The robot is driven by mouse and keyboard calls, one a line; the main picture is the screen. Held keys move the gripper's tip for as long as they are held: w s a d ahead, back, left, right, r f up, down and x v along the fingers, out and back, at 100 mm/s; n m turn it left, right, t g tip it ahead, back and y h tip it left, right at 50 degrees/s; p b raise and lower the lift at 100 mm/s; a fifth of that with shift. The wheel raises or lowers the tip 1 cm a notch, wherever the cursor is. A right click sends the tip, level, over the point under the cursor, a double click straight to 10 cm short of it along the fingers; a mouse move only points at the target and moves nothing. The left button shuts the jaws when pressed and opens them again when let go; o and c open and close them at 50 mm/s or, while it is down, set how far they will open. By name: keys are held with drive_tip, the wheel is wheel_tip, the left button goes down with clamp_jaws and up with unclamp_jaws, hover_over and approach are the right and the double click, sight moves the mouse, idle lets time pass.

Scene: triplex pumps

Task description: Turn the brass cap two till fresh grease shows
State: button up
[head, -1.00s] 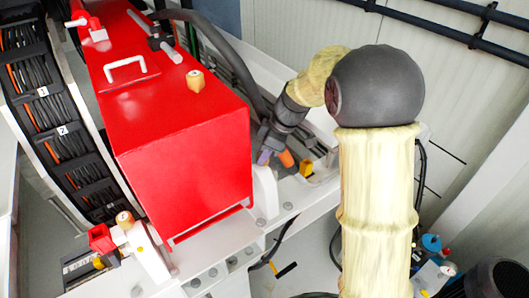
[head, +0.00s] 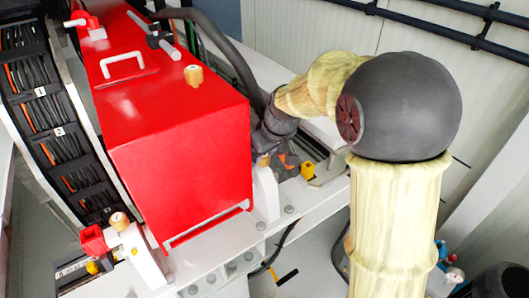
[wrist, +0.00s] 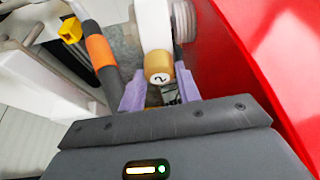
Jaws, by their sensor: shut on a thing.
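Brass cap two (wrist: 158,74), a small round cap marked "2", sits at the end of a white bracket (wrist: 154,28) beside the red housing. My gripper (wrist: 160,91) has its two purple fingers on either side of the cap and is shut on it. In the head view my gripper (head: 276,160) is low at the right side of the red housing, with a bit of the brass cap (head: 263,160) showing. The fingers' contact is partly hidden there. I cannot make out any grease.
The red housing (head: 185,150) stands close beside my gripper. An orange-banded dark post (wrist: 100,50) and a yellow block (wrist: 70,30) are near the fingers. Other brass caps stand on the housing top (head: 194,75) and at the lower left (head: 119,221). A dark hose (head: 225,50) runs behind.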

drive_tip(key=shift+m, duration=0.5)
drive_tip(key=o, duration=1)
drive_tip(key=b+v, duration=0.1)
drive_tip(key=v, duration=0.4)
drive_tip(key=b+v, duration=0.1)
drive_tip(key=v, duration=0.5)
drive_tip(key=b+v, duration=0.1)
drive_tip(key=v, duration=0.5)
drive_tip(key=shift+s+a+r, duration=0.2)
drive_tip(key=shift+a, duration=0.05)
drive_tip(key=shift+c, duration=0.3)
